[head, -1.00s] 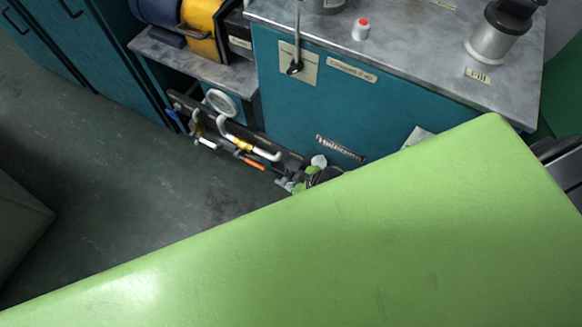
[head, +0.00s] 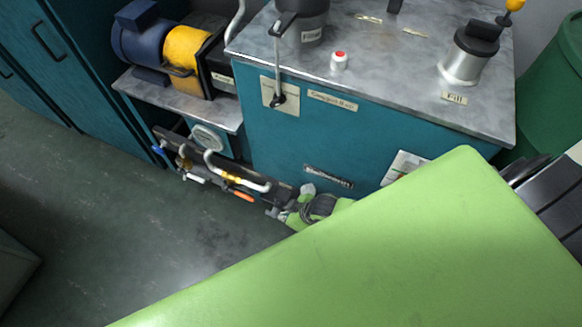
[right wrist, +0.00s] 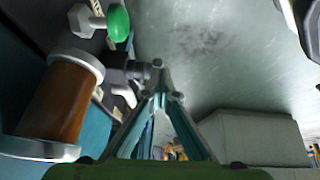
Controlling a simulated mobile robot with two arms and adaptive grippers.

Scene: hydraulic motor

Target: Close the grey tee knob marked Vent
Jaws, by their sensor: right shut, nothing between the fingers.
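A dark grey T-shaped fitting (right wrist: 132,71) sticks out beside a brown cylinder in the right wrist view; it may be the tee knob, but no Vent label can be read. My right gripper (right wrist: 167,82) is shut and empty, its fingertips close to the end of this fitting. I cannot tell whether they touch. In the head view my right gripper (head: 276,212) is low in front of the teal cabinet, at the right end of the pipe manifold (head: 228,178). My green arm hides part of that area. My left gripper is not in view.
The brown cylinder (right wrist: 62,100) with silver ends and a green knob (right wrist: 118,22) are near the gripper. The teal cabinet (head: 290,140) carries a lever (head: 278,75), a red-topped button (head: 339,60) and a filler cap (head: 468,60) labelled Fill. Floor (head: 110,215) to the left is clear.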

